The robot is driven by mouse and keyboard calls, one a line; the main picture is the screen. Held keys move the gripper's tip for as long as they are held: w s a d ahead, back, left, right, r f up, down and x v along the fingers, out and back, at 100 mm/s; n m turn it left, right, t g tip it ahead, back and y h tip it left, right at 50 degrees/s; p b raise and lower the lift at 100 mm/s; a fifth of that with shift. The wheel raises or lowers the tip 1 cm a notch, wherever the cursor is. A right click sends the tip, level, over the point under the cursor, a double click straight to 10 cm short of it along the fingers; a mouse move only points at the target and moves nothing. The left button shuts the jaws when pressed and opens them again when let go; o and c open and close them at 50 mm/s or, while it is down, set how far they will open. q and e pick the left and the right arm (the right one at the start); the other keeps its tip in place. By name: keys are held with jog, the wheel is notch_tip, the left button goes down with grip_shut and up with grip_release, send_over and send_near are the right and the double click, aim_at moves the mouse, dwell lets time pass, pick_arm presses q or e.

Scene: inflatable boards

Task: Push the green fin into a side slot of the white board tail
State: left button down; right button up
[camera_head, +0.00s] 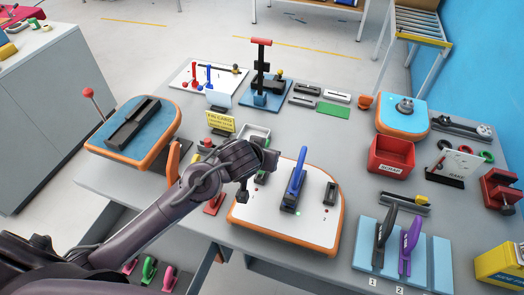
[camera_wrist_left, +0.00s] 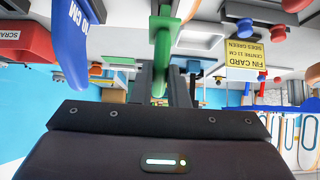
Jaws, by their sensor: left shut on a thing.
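The white board tail (camera_head: 258,217) with an orange rim lies at the table's middle. A blue fin (camera_head: 297,178) stands upright in its dark centre slot box; it also shows in the left wrist view (camera_wrist_left: 72,42). A black side slot box (camera_head: 331,193) sits to its right, with no fin in it. The left side of the board is partly hidden by my left gripper (camera_head: 262,158), so I cannot tell the left slot clearly. That gripper is shut on the green fin (camera_wrist_left: 162,45), held above the board's left part. My right gripper is not in view.
A yellow fin card (camera_head: 220,122) stands behind the board. A red scrap bin (camera_head: 391,156) is at the back right. Black and purple fins (camera_head: 410,245) stand on a light-blue rack at front right. A blue pad with an orange rim (camera_head: 112,143) lies left.

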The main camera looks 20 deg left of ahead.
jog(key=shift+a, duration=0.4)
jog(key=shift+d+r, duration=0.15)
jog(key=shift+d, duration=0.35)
pick_arm(q)
jog(key=shift+p, duration=0.55)
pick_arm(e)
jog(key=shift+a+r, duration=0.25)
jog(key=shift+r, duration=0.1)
